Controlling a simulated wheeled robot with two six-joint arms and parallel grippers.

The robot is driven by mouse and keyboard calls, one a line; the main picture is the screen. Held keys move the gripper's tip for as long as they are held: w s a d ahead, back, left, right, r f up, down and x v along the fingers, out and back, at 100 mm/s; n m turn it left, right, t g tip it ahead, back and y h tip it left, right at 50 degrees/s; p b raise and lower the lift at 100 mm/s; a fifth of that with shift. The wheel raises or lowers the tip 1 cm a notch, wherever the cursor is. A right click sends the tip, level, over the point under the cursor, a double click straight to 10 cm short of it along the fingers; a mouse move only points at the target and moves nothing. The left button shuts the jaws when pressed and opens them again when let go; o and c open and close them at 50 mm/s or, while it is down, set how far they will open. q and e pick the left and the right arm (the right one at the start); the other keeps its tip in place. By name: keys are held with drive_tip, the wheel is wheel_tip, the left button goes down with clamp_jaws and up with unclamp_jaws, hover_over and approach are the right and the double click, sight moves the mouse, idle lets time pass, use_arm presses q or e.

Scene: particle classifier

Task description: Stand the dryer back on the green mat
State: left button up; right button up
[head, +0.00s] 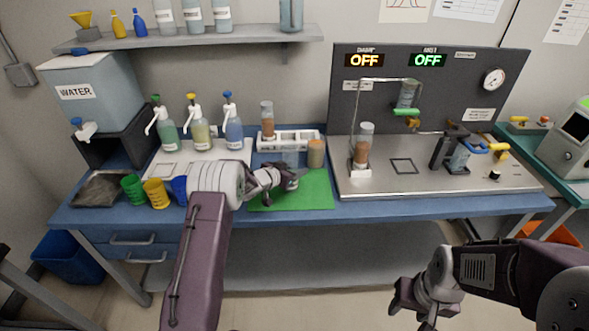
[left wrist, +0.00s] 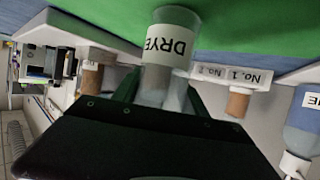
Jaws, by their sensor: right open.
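The dryer (left wrist: 166,45) is a clear cylinder with a white label, shown upside down in the left wrist view. In the head view it is the greyish cylinder (head: 291,157) behind my left gripper (head: 292,181). The left gripper's green fingers (left wrist: 160,95) are on both sides of the dryer and closed on it. The green mat (head: 315,195) lies on the blue bench under this gripper; it also shows in the left wrist view (left wrist: 260,25). The dryer's base is at the mat; I cannot tell whether it touches. My right gripper (head: 418,312) is open and empty, below the bench front.
A white rack (head: 300,137) with a brown-filled tube (head: 267,122) and a brown jar (head: 316,153) stand behind the mat. Pump bottles (head: 198,130) and coloured cups (head: 156,193) are at left. A metal-topped station (head: 430,180) borders the mat's right. The mat's front right is clear.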

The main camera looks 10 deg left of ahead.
use_arm(q)
drive_tip(key=o, duration=0.3)
drive_tip(key=shift+r, duration=0.25)
drive_tip(key=v, duration=1.2)
drive_tip(key=shift+a+f, duration=0.1)
drive_tip(key=s+d+f+n+g+y, duration=0.1)
drive_tip(key=s+g, duration=0.2)
drive_tip(key=s, duration=0.7)
drive_tip(key=s+d+f+n+g+y, duration=0.2)
drive_tip(key=s+g, duration=0.2)
drive_tip(key=s, duration=0.6)
drive_tip(key=s+d+f+n+g+y, duration=0.1)
drive_tip(key=s+g, duration=0.3)
drive_tip(key=s, duration=0.7)
drive_tip(key=shift+d+f+n+y, duration=0.3)
drive_tip(key=shift+d+f+y, duration=0.05)
drive_tip(key=shift+d+y, duration=0.05)
